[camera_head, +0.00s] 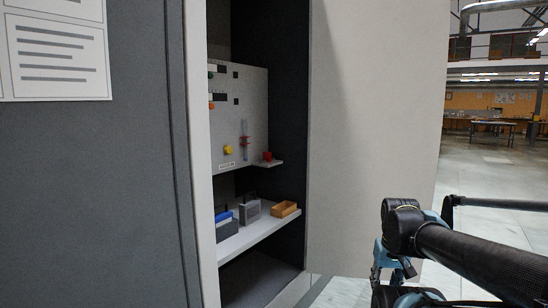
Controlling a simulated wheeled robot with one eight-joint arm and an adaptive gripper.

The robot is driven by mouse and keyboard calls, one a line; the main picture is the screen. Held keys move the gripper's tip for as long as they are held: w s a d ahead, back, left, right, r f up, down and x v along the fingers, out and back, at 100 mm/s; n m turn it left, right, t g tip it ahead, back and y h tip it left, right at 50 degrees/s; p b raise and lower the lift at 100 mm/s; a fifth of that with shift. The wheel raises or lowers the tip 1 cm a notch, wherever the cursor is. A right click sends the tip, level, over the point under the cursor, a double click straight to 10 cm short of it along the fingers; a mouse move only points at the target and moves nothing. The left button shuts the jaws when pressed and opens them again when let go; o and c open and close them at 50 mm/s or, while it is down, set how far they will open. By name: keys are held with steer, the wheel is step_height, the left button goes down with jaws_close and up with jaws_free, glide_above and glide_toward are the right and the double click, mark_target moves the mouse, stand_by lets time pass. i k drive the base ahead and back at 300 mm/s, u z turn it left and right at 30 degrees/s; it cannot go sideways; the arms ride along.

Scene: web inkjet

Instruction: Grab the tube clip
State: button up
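A thin upright tube (244,128) is mounted on the grey panel (222,115) inside the cabinet opening, with a small red piece (245,141) at its lower part. A second small red object (267,157) stands on a narrow ledge (271,164) to the right of the tube. Both are too small to tell for sure which is the tube clip. My gripper (384,275) is at the lower right, outside the cabinet and well apart from both red pieces. It is partly hidden by my dark arm and cut off by the frame edge. Its fingers are not clear.
A lower white shelf (262,230) holds a dark box with blue contents (226,225), a grey box (250,211) and an orange tray (284,209). A yellow knob (228,149) is on the panel. Cabinet walls bound the opening closely. Open floor (490,180) lies to the right.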

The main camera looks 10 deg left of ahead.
mark_target(267, 155)
steer(key=u, duration=0.35)
steer(key=i, duration=0.9)
steer(key=u, duration=0.55)
